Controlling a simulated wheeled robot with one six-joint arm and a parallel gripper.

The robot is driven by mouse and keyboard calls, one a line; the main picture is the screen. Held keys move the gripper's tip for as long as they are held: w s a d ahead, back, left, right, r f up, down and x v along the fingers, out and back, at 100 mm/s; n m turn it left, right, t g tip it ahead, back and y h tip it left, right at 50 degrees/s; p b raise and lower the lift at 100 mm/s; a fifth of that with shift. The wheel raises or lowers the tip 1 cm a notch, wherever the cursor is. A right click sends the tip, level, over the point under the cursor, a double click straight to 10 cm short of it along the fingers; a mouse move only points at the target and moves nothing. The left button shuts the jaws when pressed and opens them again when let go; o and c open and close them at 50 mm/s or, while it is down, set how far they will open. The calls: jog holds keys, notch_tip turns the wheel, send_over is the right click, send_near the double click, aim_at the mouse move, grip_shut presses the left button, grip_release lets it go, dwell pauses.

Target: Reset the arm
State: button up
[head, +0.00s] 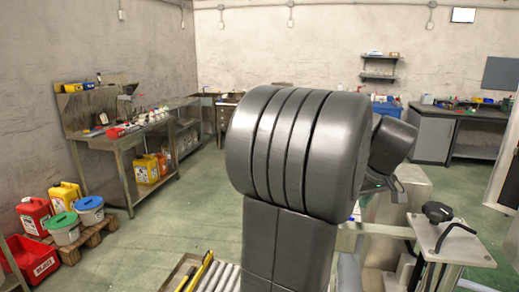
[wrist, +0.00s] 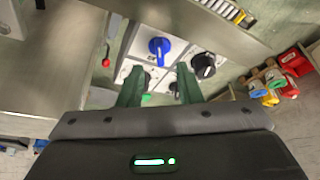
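My arm (head: 300,150) fills the middle of the head view as a large dark grey, ribbed link on a column. My gripper is not clearly visible in the head view. In the wrist view my gripper (wrist: 159,80) has two dark green fingers spread apart with nothing held between them. Beyond the fingertips is a light panel with a blue knob (wrist: 159,47) and a black knob (wrist: 203,64). More dark knobs show partly between the fingers. I cannot tell how far the fingertips are from the panel.
A metal workbench (head: 125,142) stands along the left wall. A metal fixture with a black clamp handle (head: 437,212) is close at right. Green floor is open at left centre.

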jog(key=x, duration=0.5)
jog(key=shift+r+m, duration=0.1)
jog(key=shift+m, duration=0.3)
jog(key=shift+s+a+m+h, duration=0.15)
jog(key=shift+m+h, duration=0.25)
jog(key=shift+m, duration=0.3)
jog(key=shift+a+m+h, duration=0.1)
jog(key=shift+m+h, duration=0.7)
jog(key=shift+m, duration=1.1)
jog(key=shift+w+a+m+g+h+b, duration=0.15)
jog(key=shift+m+h+b, duration=0.4)
jog(key=shift+m, duration=0.85)
jog(key=shift+w+m+g+h+b, duration=0.1)
jog(key=shift+m+g+h+b, duration=0.2)
jog(key=shift+m+b, duration=0.75)
jog(key=shift+r+m+p, duration=0.3)
jog(key=shift+m, duration=0.35)
jog(key=v, duration=1)
jog(key=shift+a+r, duration=0.2)
jog(key=shift+r, duration=0.05)
jog(key=shift+s, duration=0.15)
